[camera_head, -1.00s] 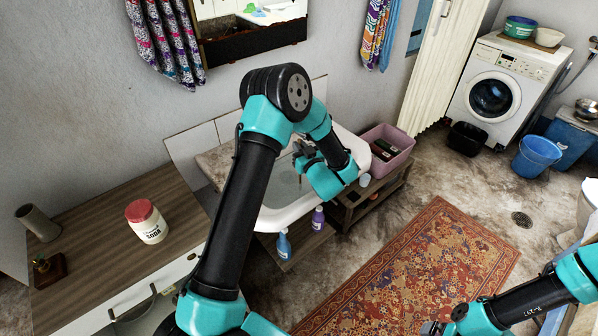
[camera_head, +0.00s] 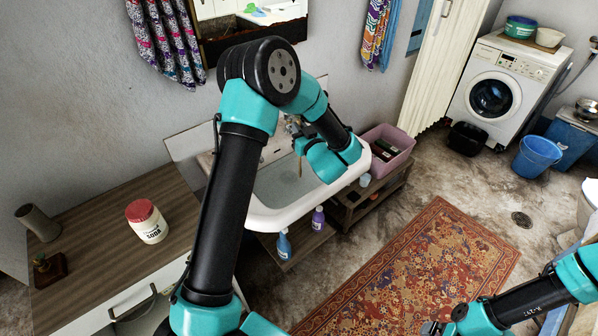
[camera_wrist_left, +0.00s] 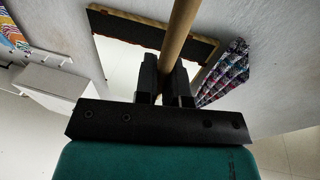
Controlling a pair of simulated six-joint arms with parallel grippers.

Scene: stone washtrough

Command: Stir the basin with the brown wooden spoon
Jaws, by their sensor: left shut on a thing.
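The white basin (camera_head: 262,220) stands against the wall and holds greyish water (camera_head: 283,187). My left gripper (camera_head: 297,140) is above the back part of the basin, partly hidden by its own wrist. In the left wrist view, its fingers (camera_wrist_left: 166,82) are shut on the light brown handle of the wooden spoon (camera_wrist_left: 181,38). In the head view, a short piece of the spoon (camera_head: 299,167) points down toward the water; I cannot tell whether its end is in it. My right gripper (camera_head: 436,328) is at the bottom edge, far from the basin, too small to judge.
A soda jar (camera_head: 147,222) stands on the wooden counter (camera_head: 95,240) left of the basin. Blue (camera_head: 284,245) and purple (camera_head: 318,218) bottles are below its front rim. A pink crate (camera_head: 392,143) is right of it. A mirror (camera_head: 250,25) hangs above.

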